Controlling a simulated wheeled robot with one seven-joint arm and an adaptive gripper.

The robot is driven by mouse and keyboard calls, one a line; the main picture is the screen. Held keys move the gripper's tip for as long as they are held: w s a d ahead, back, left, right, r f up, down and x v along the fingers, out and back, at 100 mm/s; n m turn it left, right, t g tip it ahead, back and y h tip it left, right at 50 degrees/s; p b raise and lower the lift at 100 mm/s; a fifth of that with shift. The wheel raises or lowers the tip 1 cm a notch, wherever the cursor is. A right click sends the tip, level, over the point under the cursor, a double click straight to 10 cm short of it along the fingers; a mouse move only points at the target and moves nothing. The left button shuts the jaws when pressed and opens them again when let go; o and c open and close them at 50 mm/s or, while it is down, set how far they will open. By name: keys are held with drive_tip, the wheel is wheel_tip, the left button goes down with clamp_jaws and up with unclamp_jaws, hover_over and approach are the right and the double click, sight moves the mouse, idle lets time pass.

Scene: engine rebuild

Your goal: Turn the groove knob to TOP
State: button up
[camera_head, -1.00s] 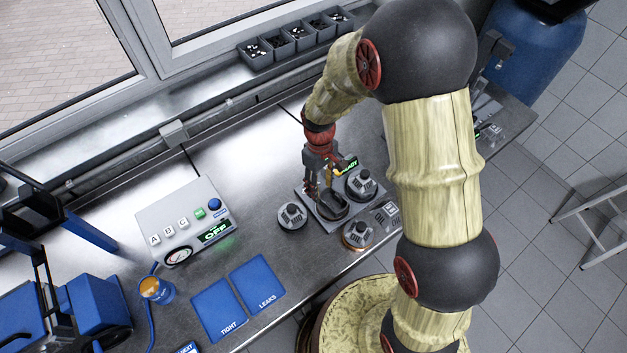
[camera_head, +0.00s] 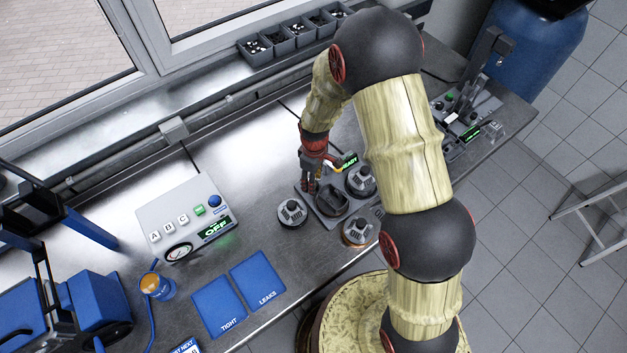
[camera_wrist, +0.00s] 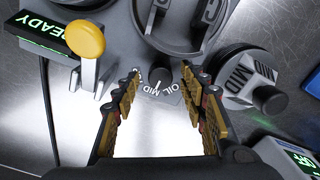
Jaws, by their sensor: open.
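The groove knob (camera_wrist: 160,77) is a small dark knob on the edge of the grey fixture (camera_wrist: 118,35) in the wrist view. Curved lettering beside it reads OIL and MID; the rest of the lettering is not clear. I cannot tell which mark the knob points to. My gripper (camera_wrist: 160,92) is open, with one finger on each side of the knob and visible gaps to it. In the head view my gripper (camera_head: 311,187) is at the left edge of the fixture (camera_head: 329,218), and the knob is hidden there.
A yellow-tipped lever (camera_wrist: 87,42) and a READY display (camera_wrist: 48,30) stand left of the knob. A round part marked MID (camera_wrist: 240,75) is close on the right. The OFF control box (camera_head: 187,220) and blue mats (camera_head: 219,309) lie farther left.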

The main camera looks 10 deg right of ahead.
drive_tip(key=shift+f, duration=0.25)
drive_tip(key=shift+c, duration=0.6)
clamp_jaws()
